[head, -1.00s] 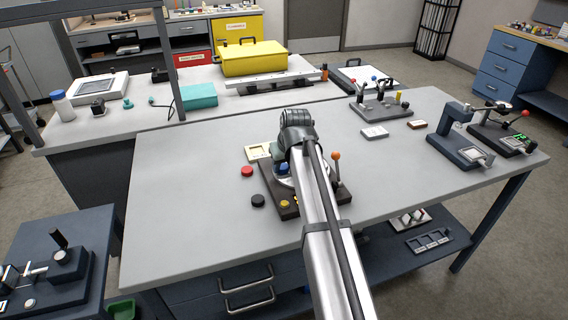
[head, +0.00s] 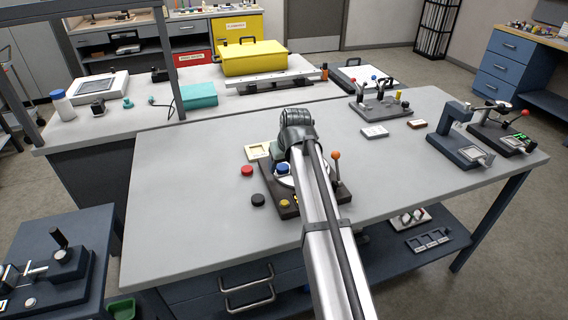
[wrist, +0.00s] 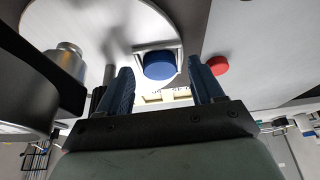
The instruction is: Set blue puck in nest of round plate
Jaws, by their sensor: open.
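The blue puck (head: 283,168) is on the round plate (head: 287,182) of the dark fixture, partly behind my arm. In the wrist view the blue puck (wrist: 160,66) lies within the square pale-edged nest (wrist: 142,48) on the silver round plate (wrist: 85,22). I cannot tell if it sits fully flat. My gripper (wrist: 160,80) is open, with one blue finger to each side of the puck and visible gaps between. In the head view the fingers are hidden by my arm.
A red puck (head: 247,170) and a black puck (head: 258,200) lie left of the dark base (head: 315,207). A cream block (head: 257,151) lies behind it. An orange-knobbed lever (head: 336,157) stands at right. The table's left side is clear.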

